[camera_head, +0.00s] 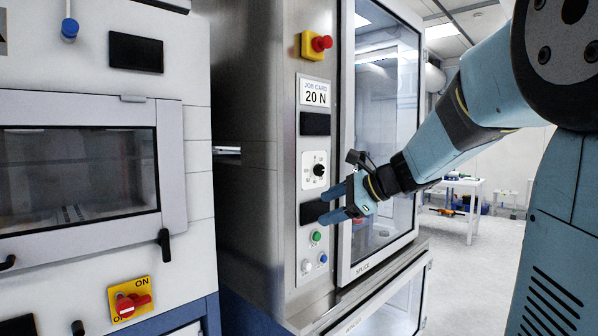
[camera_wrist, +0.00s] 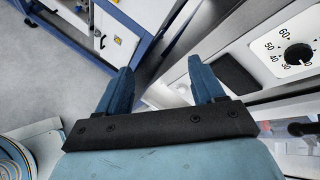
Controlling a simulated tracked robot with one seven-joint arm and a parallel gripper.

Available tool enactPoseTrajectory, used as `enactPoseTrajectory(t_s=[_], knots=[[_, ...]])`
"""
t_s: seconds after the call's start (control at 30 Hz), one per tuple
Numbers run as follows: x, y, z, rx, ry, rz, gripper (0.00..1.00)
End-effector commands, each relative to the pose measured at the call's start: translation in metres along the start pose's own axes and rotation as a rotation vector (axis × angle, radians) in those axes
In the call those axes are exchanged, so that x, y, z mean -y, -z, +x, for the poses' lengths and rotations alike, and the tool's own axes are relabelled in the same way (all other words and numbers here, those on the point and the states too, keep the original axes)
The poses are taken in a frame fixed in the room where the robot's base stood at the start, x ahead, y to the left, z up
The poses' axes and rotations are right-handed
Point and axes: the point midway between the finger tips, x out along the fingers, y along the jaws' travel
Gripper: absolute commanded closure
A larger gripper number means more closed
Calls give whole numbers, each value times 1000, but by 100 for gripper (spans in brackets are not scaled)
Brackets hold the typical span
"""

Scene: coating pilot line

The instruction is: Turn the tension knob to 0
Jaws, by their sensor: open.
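The tension knob (camera_head: 319,170) is a round black knob on a white dial plate on the steel cabinet's control strip. The knob also shows at the right edge in the wrist view (camera_wrist: 298,54), with a scale whose numbers include 60, 50 and 40. I cannot tell for sure where its pointer stands. My gripper (camera_head: 328,204) is open and empty, with blue fingers pointing left. It is just below the knob, in front of the control strip, and apart from the knob. In the wrist view the gripper's fingers (camera_wrist: 160,66) are spread, with the knob to their right.
A job card (camera_head: 315,92) reading 20 N is above the knob. A red emergency button (camera_head: 321,43) sticks out higher up. Green (camera_head: 316,236), white and blue buttons sit below. A glass door (camera_head: 385,140) is right of the strip. A red rotary switch (camera_head: 132,305) is at lower left.

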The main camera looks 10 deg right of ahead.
Motion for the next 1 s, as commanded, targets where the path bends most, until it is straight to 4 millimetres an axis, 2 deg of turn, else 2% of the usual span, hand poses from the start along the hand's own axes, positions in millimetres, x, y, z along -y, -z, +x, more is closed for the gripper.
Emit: enactPoseTrajectory(t_s=[0.03,0.2,0.3,0.4,0.53,0.67,1.0], knots=[[24,10,1,39,51,104,32],[96,39,-5,195,219,428,32],[130,56,-14,277,298,571,32],[152,70,-22,339,353,666,32],[167,79,-27,380,387,724,32],[172,79,-22,388,392,734,32],[196,67,24,387,389,732,32]])
